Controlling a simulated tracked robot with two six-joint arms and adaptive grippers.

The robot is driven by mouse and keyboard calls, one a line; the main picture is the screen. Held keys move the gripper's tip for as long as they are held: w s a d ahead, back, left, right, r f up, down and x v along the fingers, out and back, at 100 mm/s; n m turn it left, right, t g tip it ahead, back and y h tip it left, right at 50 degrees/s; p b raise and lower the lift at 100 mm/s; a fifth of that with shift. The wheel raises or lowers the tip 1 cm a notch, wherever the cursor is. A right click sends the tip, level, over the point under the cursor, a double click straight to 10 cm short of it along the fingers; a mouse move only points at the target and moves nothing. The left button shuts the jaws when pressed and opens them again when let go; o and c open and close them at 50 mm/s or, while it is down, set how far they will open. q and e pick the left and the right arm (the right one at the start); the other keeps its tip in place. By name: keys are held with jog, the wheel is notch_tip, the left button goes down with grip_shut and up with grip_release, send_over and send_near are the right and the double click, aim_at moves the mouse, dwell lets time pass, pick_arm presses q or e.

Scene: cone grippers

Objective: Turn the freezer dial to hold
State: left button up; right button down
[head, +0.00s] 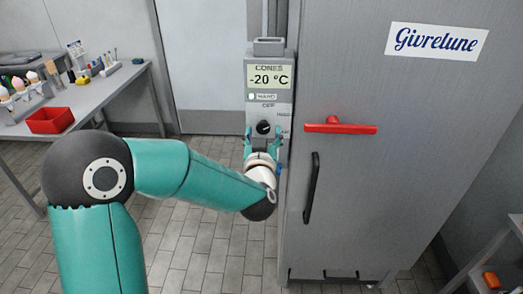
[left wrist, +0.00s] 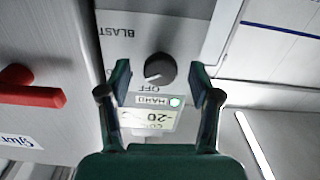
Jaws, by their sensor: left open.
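The freezer dial (head: 264,127) is a round black knob on the grey control box (head: 283,82), under a display reading -20 °C. In the left wrist view, upside down, the dial (left wrist: 160,69) has a pale mark pointing to the lower left, close to the OFF label. The BLAST label is at upper left; the hold label at the left is mostly hidden by a finger. My left gripper (head: 262,139) is open, with one finger on each side of the dial. In the left wrist view its fingertips (left wrist: 160,76) stand apart from the knob. My right gripper is out of view.
The freezer door (head: 400,170) stands right of the box, with a red handle (head: 340,128) sticking out and a black handle (head: 311,188) below. A bench (head: 105,88) at the left holds a red tray (head: 50,120) and cones. The middle floor is clear.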

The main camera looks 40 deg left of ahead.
pick_arm(q)
jog(key=v, duration=1)
jog(key=shift+s, duration=0.15)
jog(key=shift+d, duration=0.15)
jog(key=d+f+m+g+h, duration=0.2)
jog(key=f+g+h, duration=0.1)
jog(key=f, duration=1.1)
jog(key=d+f+m+g+h, duration=0.2)
jog(key=f+h, duration=0.1)
jog(key=f, duration=1.2)
jog(key=s+d+f+m+g+h, duration=0.1)
jog(key=s+d+f+g+h, duration=0.1)
jog(key=s+d+f+g, duration=0.25)
jog(key=s+d+f+g+h, duration=0.1)
jog(key=s+d+f+h, duration=0.1)
jog(key=s+d+f, duration=0.45)
jog(key=s+d+f+g+h, duration=0.3)
jog(key=s+g, duration=0.1)
jog(key=s, duration=0.3)
jog(key=shift+f, duration=0.2)
